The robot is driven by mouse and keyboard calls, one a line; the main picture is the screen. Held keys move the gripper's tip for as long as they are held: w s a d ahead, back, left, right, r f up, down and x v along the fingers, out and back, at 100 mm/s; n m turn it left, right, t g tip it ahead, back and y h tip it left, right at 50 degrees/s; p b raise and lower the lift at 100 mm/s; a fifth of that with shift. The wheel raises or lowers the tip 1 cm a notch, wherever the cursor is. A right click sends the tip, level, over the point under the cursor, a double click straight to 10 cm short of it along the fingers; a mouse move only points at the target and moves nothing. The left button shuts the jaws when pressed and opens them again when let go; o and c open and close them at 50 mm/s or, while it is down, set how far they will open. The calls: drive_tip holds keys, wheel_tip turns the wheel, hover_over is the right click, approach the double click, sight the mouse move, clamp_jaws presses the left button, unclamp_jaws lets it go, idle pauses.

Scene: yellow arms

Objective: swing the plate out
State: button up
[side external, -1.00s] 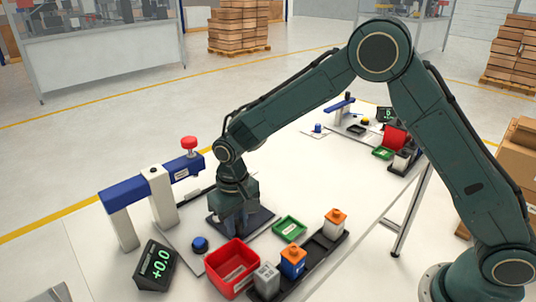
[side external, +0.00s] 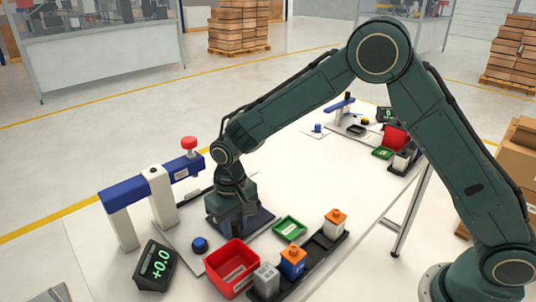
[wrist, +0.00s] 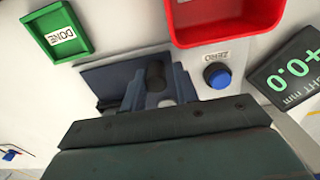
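The plate (side external: 262,218) is a dark flat slab on the bench beside the blue-and-white stand (side external: 159,190). My gripper (side external: 234,230) is low over the plate's near left part and hides much of it. In the wrist view the plate (wrist: 98,76) shows past the gripper (wrist: 158,92). A short dark upright knob (wrist: 155,72) stands between the two blue-grey fingers. The fingers look apart, and I see no clear contact with the knob. The readout (side external: 155,265) shows +0.0.
A blue button (side external: 200,244) and a red bin (side external: 232,267) are close to my gripper. A green tray (side external: 289,228) lies to the right. A black rack (side external: 325,250) holds grey, blue and orange-topped blocks. The bench behind the plate is clear.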

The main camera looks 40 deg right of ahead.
drive_tip(key=shift+o, duration=0.6)
drive_tip(key=shift+s+a, duration=0.1)
drive_tip(key=shift+r, duration=0.1)
drive_tip(key=shift+r, duration=3.65)
